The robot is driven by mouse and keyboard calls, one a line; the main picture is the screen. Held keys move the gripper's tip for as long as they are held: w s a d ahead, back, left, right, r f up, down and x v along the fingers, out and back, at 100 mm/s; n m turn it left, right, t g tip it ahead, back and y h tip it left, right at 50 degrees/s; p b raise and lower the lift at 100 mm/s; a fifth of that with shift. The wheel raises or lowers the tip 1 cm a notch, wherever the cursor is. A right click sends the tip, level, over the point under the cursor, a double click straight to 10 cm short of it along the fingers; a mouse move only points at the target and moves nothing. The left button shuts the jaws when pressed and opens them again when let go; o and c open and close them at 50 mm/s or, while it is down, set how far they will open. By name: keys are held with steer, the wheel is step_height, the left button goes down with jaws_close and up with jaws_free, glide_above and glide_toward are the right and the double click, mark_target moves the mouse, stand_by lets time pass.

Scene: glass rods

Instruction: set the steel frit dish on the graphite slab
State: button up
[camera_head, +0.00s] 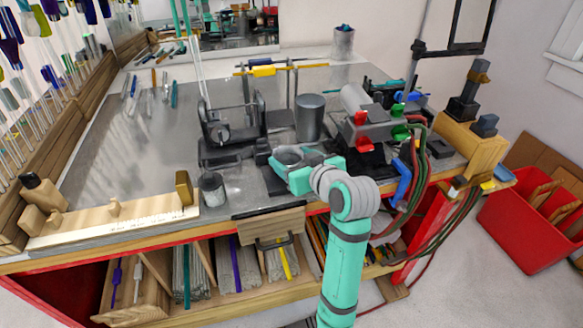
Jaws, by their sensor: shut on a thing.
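The steel frit dish (288,156) shows as a small round grey dish at the bench's front middle. My gripper (287,160) is shut on it, reaching in from the lower right. A flat dark slab (271,181), which looks like the graphite slab, lies on the bench just below and left of the dish in the picture. The dish and my gripper hide part of it. I cannot tell whether the dish touches the slab or hangs above it.
A small grey cup (213,190) stands left of the slab. A grey cylinder (310,117) and a dark stand (233,125) are behind. A burner with red and green knobs (366,128) and hoses stands right.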

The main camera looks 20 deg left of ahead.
steer(key=shift+w+a+f, duration=0.1)
steer(key=shift+f, duration=1.65)
steer(key=shift+f, duration=0.2)
steer(key=o, duration=1.1)
steer(key=shift+o, duration=0.2)
steer(key=shift+r, duration=0.15)
steer(key=shift+r, duration=0.15)
steer(key=v, duration=1.2)
steer(key=shift+f, duration=0.2)
